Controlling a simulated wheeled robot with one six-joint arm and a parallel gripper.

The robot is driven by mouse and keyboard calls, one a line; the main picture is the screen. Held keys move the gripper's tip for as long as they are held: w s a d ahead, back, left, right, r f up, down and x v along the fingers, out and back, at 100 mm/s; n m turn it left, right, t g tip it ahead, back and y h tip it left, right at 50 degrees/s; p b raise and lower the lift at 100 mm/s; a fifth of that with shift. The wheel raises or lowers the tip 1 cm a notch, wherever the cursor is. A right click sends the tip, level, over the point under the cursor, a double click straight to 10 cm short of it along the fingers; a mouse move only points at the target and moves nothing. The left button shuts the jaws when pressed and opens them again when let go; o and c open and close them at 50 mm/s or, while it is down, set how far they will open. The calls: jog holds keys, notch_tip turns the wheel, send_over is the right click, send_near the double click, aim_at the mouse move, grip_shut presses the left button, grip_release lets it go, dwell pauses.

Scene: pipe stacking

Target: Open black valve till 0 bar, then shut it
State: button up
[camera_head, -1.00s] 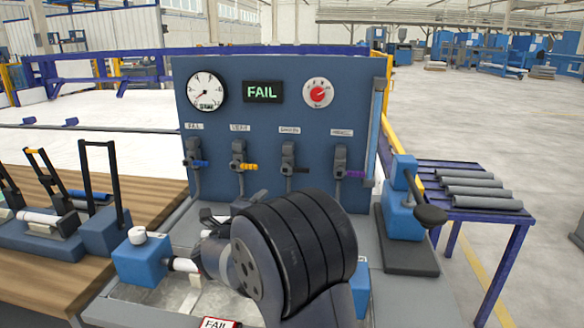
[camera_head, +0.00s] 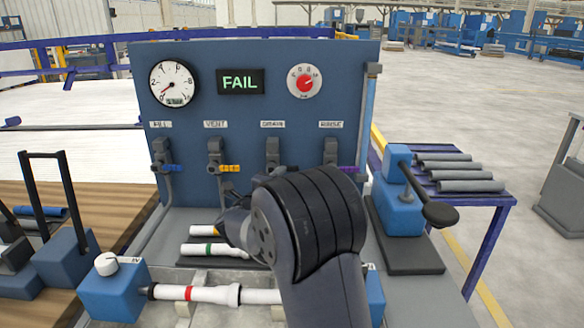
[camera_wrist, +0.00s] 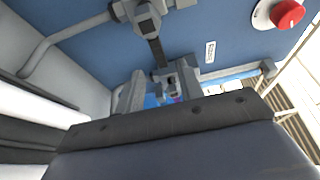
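The black valve (camera_head: 272,155), third in the row, is under the DRAIN label on the blue panel. My arm hides most of its black lever in the head view. The wrist view shows a grey valve body with a black lever (camera_wrist: 157,50), apparently this valve, near the top. The gauge (camera_head: 173,83) on the panel has its red needle at the lower left, near the low end of the dial. My gripper (camera_wrist: 160,94) has two grey fingers apart, with nothing clearly between them, below the lever in the wrist view. My arm hides the gripper in the head view.
Blue (camera_head: 166,168), yellow (camera_head: 229,168) and purple (camera_head: 348,169) valve levers share the panel. A display reads FAIL (camera_head: 240,82), beside a red knob (camera_head: 305,83). A blue press (camera_head: 400,195) stands right. White pipes (camera_head: 217,250) lie in front of the panel.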

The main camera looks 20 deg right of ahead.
aim_at(290, 170)
jog(key=x, duration=0.7)
jog(key=shift+w+d, duration=0.15)
jog(key=shift+w, duration=0.05)
jog(key=shift+c, duration=0.3)
grip_shut()
jog(key=shift+f, duration=0.1)
